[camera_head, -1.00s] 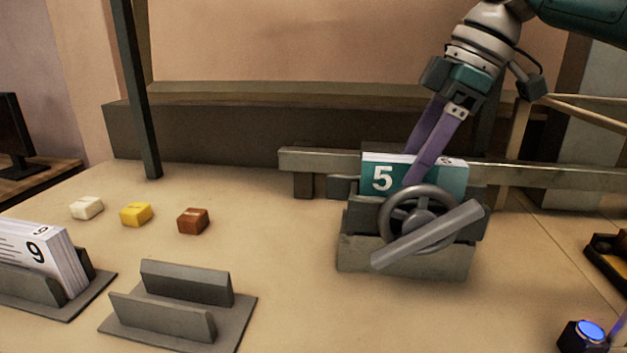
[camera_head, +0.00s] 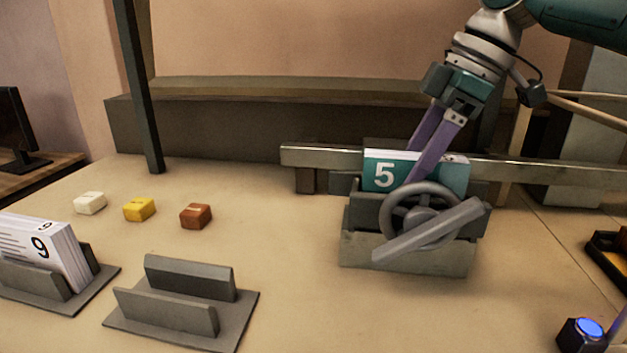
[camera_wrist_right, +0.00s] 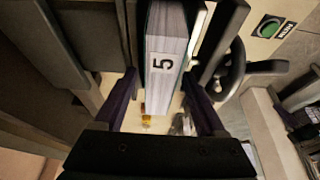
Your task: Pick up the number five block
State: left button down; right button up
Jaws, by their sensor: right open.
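The number five block (camera_head: 384,172) is a teal and white block marked "5". It stands upright in a grey vise-like holder (camera_head: 362,252) with a handwheel (camera_head: 420,212) on its front. My right gripper (camera_head: 412,178) reaches down from the upper right, with one purple finger in front of the block and the other behind it. In the right wrist view the block (camera_wrist_right: 166,62) lies between the two fingers (camera_wrist_right: 165,95), with gaps on both sides, so the gripper is open around it.
A grey rail (camera_head: 325,157) runs behind the holder. An empty grey slotted stand (camera_head: 180,310) is at the front left. A stand at the far left holds a white stack marked "9" (camera_head: 45,248). White (camera_head: 90,203), yellow (camera_head: 139,209) and brown (camera_head: 196,216) small blocks lie behind. A blue button (camera_head: 588,328) is at right.

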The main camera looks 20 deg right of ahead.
jog(key=shift+c, duration=0.2)
grip_shut()
dwell(0.3)
